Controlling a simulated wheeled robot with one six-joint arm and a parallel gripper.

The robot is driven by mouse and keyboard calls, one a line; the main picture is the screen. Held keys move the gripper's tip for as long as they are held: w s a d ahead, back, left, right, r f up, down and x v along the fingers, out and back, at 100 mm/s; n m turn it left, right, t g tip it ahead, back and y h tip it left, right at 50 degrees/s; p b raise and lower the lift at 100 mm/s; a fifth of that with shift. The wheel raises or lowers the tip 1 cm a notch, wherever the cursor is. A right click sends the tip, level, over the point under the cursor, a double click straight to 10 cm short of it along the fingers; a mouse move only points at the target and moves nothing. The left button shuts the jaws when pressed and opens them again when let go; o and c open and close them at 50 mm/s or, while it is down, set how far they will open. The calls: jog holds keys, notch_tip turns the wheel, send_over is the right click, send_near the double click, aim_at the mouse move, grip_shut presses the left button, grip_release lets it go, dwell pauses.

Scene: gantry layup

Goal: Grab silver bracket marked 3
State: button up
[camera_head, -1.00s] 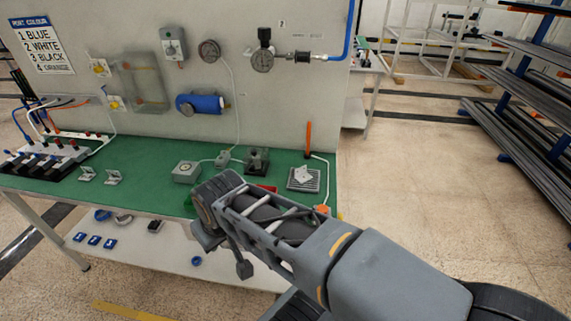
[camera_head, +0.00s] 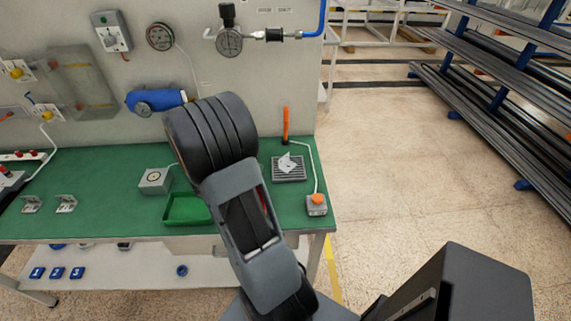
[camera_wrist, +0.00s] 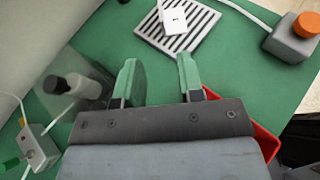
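Two silver brackets stand at the left of the green bench in the head view, one bracket (camera_head: 30,204) beside another bracket (camera_head: 66,204). Their marks are too small to read. A third, pale silver bracket (camera_head: 287,163) lies on a dark slotted grille (camera_head: 289,175). It also shows in the wrist view (camera_wrist: 174,20), with a small dark mark that looks like a 1, though I cannot be sure. My gripper (camera_wrist: 157,66) is open and empty above the bench, its two green-padded fingers apart, pointing towards the grille. In the head view my arm hides the gripper.
A green tray (camera_head: 187,209) and a grey box with a dial (camera_head: 155,181) stand left of my arm. A red bin (camera_wrist: 266,142) is close beside my gripper. An orange-button box (camera_head: 317,204) is at the bench's right edge. A dark-capped fixture (camera_wrist: 68,88) stands left.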

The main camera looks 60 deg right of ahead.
send_near(282, 158)
jog(key=x, duration=0.3)
jog(key=shift+w+d, duration=0.1)
jog(key=shift+p+x, duration=0.85)
jog(key=shift+x, duration=2)
jog(key=shift+c, duration=0.2)
grip_shut()
